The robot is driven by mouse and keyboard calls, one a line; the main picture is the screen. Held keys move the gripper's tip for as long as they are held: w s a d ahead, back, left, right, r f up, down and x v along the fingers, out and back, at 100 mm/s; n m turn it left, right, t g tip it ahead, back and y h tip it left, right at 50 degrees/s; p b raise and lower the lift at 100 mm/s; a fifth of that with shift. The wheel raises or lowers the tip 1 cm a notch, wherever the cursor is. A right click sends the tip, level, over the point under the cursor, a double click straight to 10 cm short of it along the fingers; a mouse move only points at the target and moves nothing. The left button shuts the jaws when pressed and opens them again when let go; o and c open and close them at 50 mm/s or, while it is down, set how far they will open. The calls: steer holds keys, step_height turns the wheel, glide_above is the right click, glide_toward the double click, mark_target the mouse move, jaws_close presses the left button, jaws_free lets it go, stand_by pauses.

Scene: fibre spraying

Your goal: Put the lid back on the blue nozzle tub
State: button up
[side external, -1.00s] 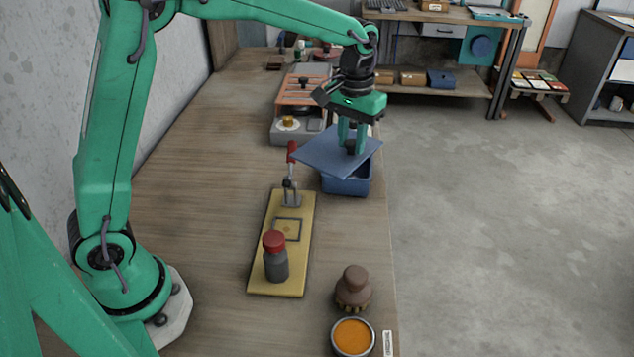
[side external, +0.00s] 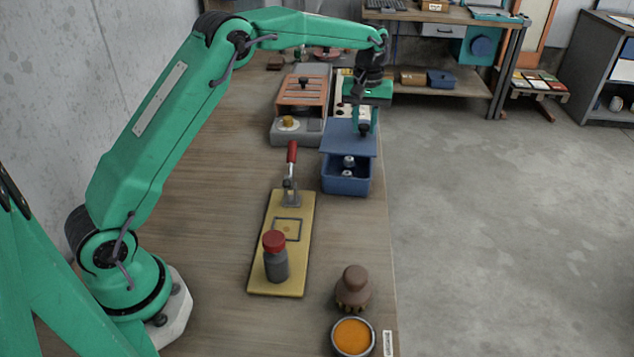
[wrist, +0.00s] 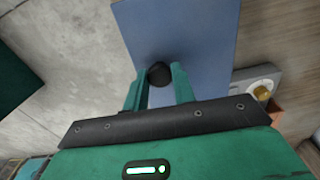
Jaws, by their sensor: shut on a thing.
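The blue lid (side external: 348,137) is a flat square plate with a dark knob (wrist: 159,73). My gripper (side external: 364,128) is shut on that knob and holds the lid over the far part of the blue nozzle tub (side external: 347,184). The tub stands near the right edge of the bench. Its near part is uncovered, and light round nozzles (side external: 348,163) show inside. The lid looks roughly in line with the tub's sides; whether it touches the rim I cannot tell. In the wrist view the lid (wrist: 185,30) fills the top middle and hides the tub.
A yellow board (side external: 262,270) with a red-handled clamp (side external: 291,165) and a red-capped bottle (side external: 276,260) lies nearer. A brown brush (side external: 353,290) and an orange-filled bowl (side external: 352,337) stand in front. An orange-topped device (side external: 302,95) is behind left. The bench's right edge is close to the tub.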

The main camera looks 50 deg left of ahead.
mark_target(363, 135)
steer(key=shift+f, duration=0.25)
steer(key=shift+f, duration=3.05)
steer(key=o, duration=1.1)
steer(key=shift+c, duration=0.2)
steer(key=shift+r, duration=0.15)
step_height(363, 135, up, 7)
steer(key=shift+r, duration=0.25)
